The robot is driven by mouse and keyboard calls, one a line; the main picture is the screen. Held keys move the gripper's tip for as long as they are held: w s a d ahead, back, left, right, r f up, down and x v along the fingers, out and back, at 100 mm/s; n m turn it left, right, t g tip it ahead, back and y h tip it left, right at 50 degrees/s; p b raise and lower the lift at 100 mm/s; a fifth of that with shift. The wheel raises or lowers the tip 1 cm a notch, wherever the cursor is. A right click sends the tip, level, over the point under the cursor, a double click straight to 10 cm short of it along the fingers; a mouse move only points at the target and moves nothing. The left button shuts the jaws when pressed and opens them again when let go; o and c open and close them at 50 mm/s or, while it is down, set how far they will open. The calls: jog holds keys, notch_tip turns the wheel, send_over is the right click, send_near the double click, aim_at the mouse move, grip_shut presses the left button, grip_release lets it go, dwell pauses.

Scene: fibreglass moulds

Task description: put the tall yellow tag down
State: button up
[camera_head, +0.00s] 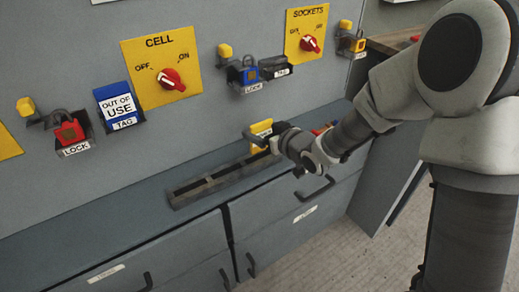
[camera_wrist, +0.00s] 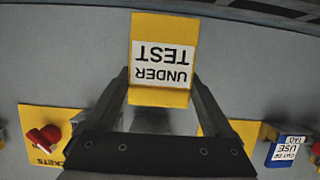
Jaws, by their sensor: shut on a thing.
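The tall yellow tag (camera_wrist: 160,33) has a white label reading UNDER TEST, upside down in the wrist view. My gripper (camera_wrist: 160,92) is shut on its lower part in that view, one finger at each side edge. In the head view the yellow tag (camera_head: 261,127) shows beside my gripper (camera_head: 266,137), near the far right end of a long, dark slotted rack (camera_head: 205,187) on the grey ledge. My gripper partly hides the tag there. I cannot tell whether the tag touches the rack or the ledge.
The grey wall behind carries the yellow CELL plate (camera_head: 148,57) and SOCKETS plate (camera_head: 304,20) with red knobs. Holders bear a red lock (camera_head: 69,131), a blue OUT OF USE tag (camera_head: 117,106) and a blue lock (camera_head: 249,75). The ledge's left part (camera_head: 70,235) is clear.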

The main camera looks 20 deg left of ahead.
aim_at(260, 150)
jog(key=shift+s+a+f, duration=0.2)
jog(key=shift+a+f, duration=0.05)
jog(key=shift+f, duration=0.25)
jog(key=shift+f+b, duration=0.9)
jog(key=shift+f, duration=0.8)
jog(key=shift+f, duration=0.15)
jog(key=o, duration=1.1)
jog(key=shift+c, duration=0.2)
